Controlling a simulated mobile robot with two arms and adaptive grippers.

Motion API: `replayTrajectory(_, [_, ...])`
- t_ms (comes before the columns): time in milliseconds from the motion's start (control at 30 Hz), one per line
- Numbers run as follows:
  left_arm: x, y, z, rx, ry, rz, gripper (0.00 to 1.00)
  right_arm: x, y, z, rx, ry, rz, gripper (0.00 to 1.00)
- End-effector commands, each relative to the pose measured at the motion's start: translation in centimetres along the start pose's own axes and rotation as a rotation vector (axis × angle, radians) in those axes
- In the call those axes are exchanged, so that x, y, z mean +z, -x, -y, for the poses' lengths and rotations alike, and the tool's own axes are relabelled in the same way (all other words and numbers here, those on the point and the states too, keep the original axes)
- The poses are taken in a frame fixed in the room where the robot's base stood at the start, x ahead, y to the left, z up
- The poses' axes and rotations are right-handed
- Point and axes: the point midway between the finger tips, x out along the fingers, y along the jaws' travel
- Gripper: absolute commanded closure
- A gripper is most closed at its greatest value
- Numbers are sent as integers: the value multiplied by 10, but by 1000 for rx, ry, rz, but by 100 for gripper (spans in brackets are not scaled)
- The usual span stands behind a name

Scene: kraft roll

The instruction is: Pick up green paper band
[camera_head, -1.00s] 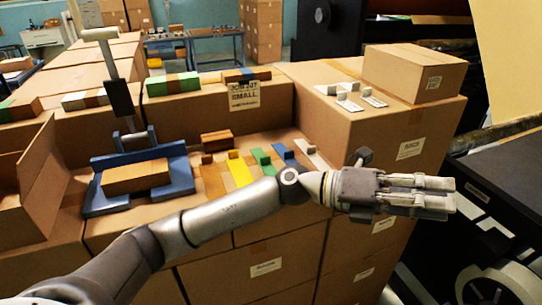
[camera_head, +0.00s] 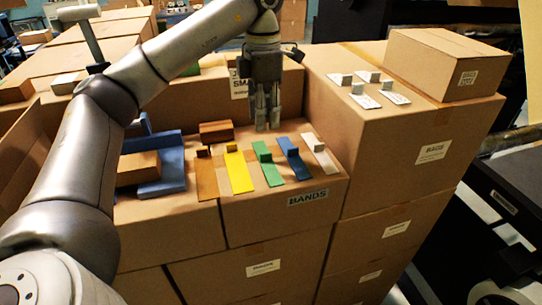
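The green paper band (camera_head: 267,164) lies flat on the cardboard box labelled BANDS, with a small green block raised at its far end. It sits between the yellow band (camera_head: 238,172) and the blue band (camera_head: 294,161). My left gripper (camera_head: 266,129) points straight down just behind and above the green band's block. Its fingers look parted with a narrow gap, and nothing shows between them. It does not appear to touch the band. My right gripper is not in view.
A brown band (camera_head: 206,178) and a white band (camera_head: 320,154) lie in the same row. A wooden block (camera_head: 216,132) sits behind the row. A blue holder (camera_head: 168,180) with a box stands left. A higher carton (camera_head: 345,110) with white tags rises at right.

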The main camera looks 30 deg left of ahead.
Motion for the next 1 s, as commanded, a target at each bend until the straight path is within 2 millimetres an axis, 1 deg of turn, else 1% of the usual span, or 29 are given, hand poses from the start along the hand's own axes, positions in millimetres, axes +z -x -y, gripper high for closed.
replayTrajectory(200, [-1,-30,1,-4,-1,-5,68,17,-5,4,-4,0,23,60])
replayTrajectory(333, [0,-44,1,-4,-2,-3,68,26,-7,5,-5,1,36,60])
replayTrajectory(467, [0,-51,1,-2,-2,-1,68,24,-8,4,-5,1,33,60])
replayTrajectory(667, [1,-59,2,-3,-3,-1,68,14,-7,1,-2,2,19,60])
replayTrajectory(767, [1,-69,3,-6,-3,-3,68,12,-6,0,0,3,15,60])
replayTrajectory(800, [1,-71,3,-5,-2,-5,68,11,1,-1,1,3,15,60])
replayTrajectory(867, [1,-79,3,-4,-2,-6,68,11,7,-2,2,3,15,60])
replayTrajectory(900, [2,-86,3,-4,-2,-5,68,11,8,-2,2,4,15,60])
replayTrajectory(1000, [2,-98,3,-4,-2,-3,68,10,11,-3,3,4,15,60])
